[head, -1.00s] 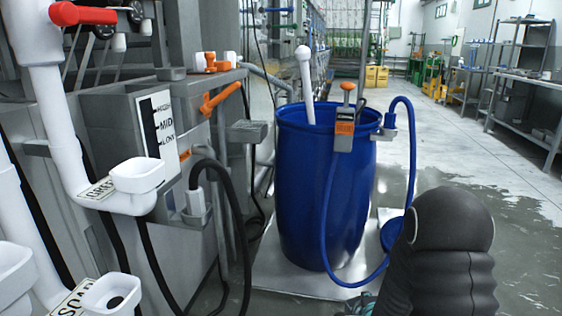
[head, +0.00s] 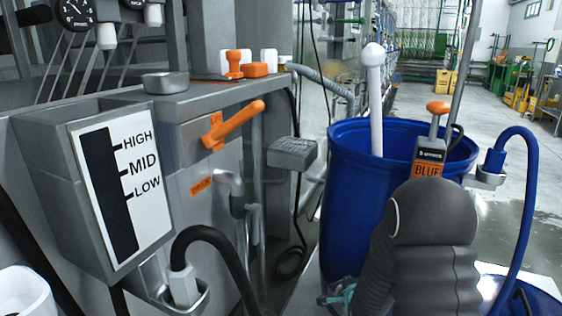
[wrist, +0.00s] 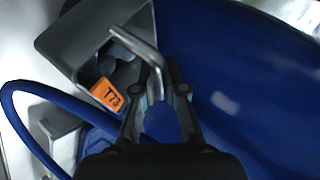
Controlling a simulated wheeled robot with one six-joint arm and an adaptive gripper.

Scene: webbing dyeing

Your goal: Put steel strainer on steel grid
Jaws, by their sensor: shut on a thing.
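In the wrist view, my gripper (wrist: 165,95) is shut on the end of a bent metal rod. The rod joins a grey, open, box-shaped metal piece, which I take to be the steel strainer (wrist: 75,38). Its mesh cannot be made out. In the head view, my gripper (head: 338,296) is low, beside the blue drum, partly hidden by my dark arm. The strainer cannot be made out there. The steel grid (head: 292,153), a small grey perforated block, sticks out from the machine's side, left of the drum. It is above and left of my gripper, and its top looks bare.
The blue drum (head: 350,205) holds a white rod (head: 374,95) and carries an orange-handled BLUE fitting (head: 429,155). A blue hose (head: 528,200) loops at the right. A black hose (head: 225,250) and an orange lever (head: 232,125) are on the machine. An orange T73 tag (wrist: 108,94) is near the strainer.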

